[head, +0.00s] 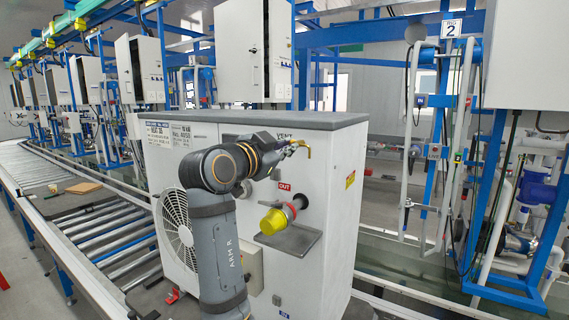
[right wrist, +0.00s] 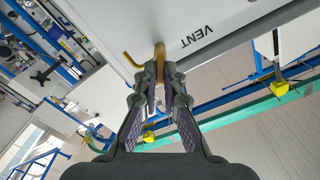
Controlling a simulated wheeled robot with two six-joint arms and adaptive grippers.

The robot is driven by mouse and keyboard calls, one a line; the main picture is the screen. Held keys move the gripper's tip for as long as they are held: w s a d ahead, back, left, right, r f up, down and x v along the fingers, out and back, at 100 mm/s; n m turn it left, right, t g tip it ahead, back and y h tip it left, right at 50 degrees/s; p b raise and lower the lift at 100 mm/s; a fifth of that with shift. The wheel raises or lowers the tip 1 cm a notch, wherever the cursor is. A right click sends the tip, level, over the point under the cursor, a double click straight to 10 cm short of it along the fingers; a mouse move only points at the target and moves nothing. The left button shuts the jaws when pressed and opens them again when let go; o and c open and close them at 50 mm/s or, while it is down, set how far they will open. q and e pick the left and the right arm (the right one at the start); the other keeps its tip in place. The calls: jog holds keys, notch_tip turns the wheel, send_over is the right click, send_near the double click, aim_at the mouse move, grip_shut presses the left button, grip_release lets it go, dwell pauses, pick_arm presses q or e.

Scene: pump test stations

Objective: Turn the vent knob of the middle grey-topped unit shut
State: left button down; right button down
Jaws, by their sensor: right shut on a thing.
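The grey-topped unit (head: 325,215) is a white cabinet with a dark grey top, in the middle of the head view. The brass vent knob (head: 307,147) is high on its front, below the word VENT. In the right wrist view the knob (right wrist: 159,50) shows by the VENT lettering, beside a bent brass piece (right wrist: 131,60). My right gripper (head: 287,146) reaches across the front to the knob; in the right wrist view its fingertips (right wrist: 160,73) are shut on it. The fingers hide part of the knob. My left gripper is not in view.
A yellow-capped red fitting (head: 274,220) sticks out below my right arm, over a small grey shelf (head: 291,241). A roller conveyor (head: 100,232) runs along the left. Blue frames with hoses (head: 432,160) stand at the right.

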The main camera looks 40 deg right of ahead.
jog(key=shift+s+m+b, duration=0.1)
jog(key=shift+m+b, duration=3.9)
jog(key=shift+m, duration=1.5)
jog(key=shift+r+m, duration=0.1)
jog(key=shift+m, duration=0.2)
